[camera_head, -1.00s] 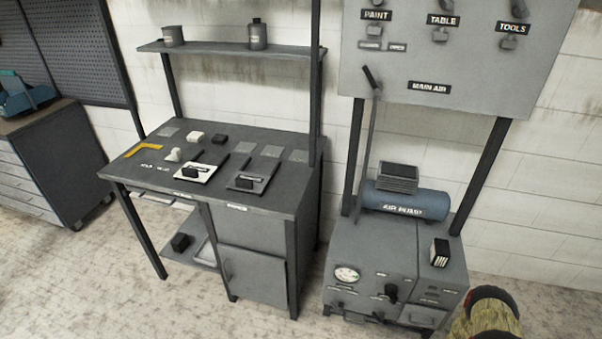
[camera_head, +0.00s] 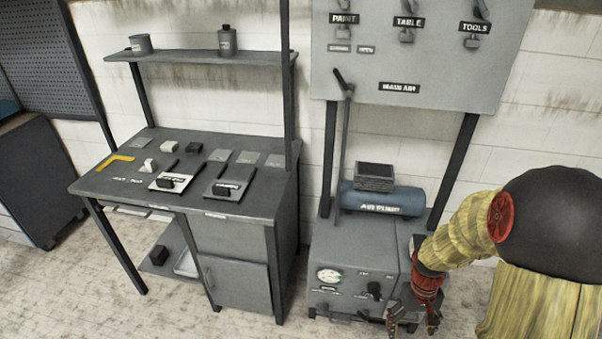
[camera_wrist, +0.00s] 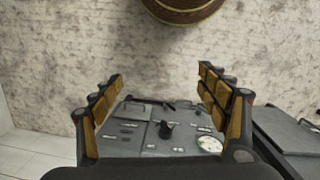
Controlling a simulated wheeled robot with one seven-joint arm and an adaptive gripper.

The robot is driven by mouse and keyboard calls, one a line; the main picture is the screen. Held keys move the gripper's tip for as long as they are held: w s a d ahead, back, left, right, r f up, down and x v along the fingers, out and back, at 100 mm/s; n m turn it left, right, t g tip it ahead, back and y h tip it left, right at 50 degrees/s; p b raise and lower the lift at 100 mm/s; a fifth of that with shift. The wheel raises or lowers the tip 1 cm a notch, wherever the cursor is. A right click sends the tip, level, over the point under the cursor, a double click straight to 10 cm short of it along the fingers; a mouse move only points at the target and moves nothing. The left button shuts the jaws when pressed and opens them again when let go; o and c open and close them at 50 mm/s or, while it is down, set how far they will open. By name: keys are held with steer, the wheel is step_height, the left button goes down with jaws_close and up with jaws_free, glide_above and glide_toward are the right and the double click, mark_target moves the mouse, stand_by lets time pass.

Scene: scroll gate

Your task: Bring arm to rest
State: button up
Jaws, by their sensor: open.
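My arm comes in from the right of the head view, with yellowish links and a black rounded joint. My gripper (camera_head: 412,318) hangs down in front of the right part of the grey air pump cabinet (camera_head: 340,262). In the wrist view my gripper (camera_wrist: 165,105) has its two fingers wide apart, with nothing between them. Beyond the fingers the wrist view shows the cabinet's panel with a black knob (camera_wrist: 166,130) and a round gauge (camera_wrist: 209,144). I cannot tell whether the gripper touches the cabinet.
A workbench (camera_head: 240,206) with small items on top stands left of the cabinet. A blue air pump tank (camera_head: 382,200) lies on the cabinet, below a wall panel (camera_head: 420,60) with switches. A long lever (camera_head: 343,140) rises beside the tank. Open floor (camera_head: 90,290) lies in front.

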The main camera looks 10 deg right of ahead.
steer(key=s+a+r+t, duration=0.2)
steer(key=a+r, duration=0.3)
steer(key=r, duration=0.5)
steer(key=s+a+r+n+t, duration=0.1)
steer(key=a+r, duration=0.4)
steer(key=r, duration=0.5)
steer(key=s+a+r+t, duration=0.4)
steer(key=s+a+r, duration=0.1)
steer(key=r, duration=0.5)
steer(key=shift+a, duration=0.2)
